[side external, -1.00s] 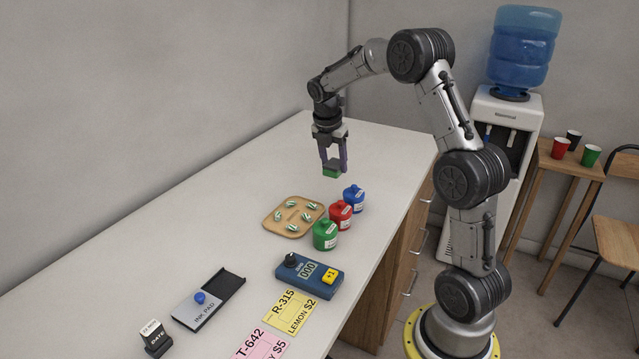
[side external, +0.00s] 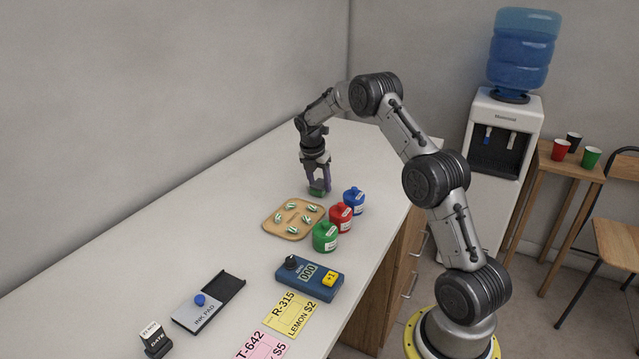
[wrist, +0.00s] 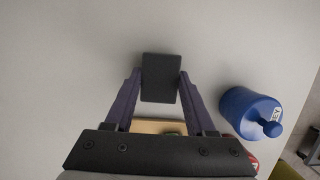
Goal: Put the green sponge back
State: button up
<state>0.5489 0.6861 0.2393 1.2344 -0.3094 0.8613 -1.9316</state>
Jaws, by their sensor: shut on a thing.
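I cannot tell whether the sponge touches the counter.
The tray (side external: 270,222) holds several striped capsules. Blue (side external: 354,201), red (side external: 340,217) and green (side external: 325,238) jars stand right of it. A blue counter device (side external: 318,279), ink pad (side external: 205,309) and labels lie nearer. The counter behind my gripper is clear.

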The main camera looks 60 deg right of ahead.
jog(key=shift+f, duration=0.15)
jog(key=o, duration=1.2)
jog(key=v, duration=1.2)
jog(key=s+a+r+m+t, duration=0.1)
jog(key=s+a+r+m, duration=0.25)
jog(key=a+r, duration=0.5)
jog(key=s+a+r+m+t+y, duration=0.15)
jog(key=s+a+r+m, duration=0.3)
jog(key=s+a, duration=0.5)
jog(key=s+a+f+m+t, duration=0.1)
jog(key=s+a+m, duration=0.2)
jog(key=s+a, duration=0.1)
jog(key=s+a+f+m+t+y, duration=0.1)
jog(key=s+a+f+m, duration=0.1)
jog(key=s, duration=0.5)
jog(key=s+a+f+m+t, duration=0.1)
jog(key=s+a+f+m, duration=0.1)
jog(key=s+a+m, duration=0.3)
jog(key=shift+s+a+f+y, duration=0.1)
jog(key=shift+s+a+y, duration=0.1)
jog(key=shift+a, duration=0.25)
jog(key=shift+s+a+y, duration=0.1)
jog(key=shift+a+y, duration=0.05)
jog(key=shift+a, duration=0.3)
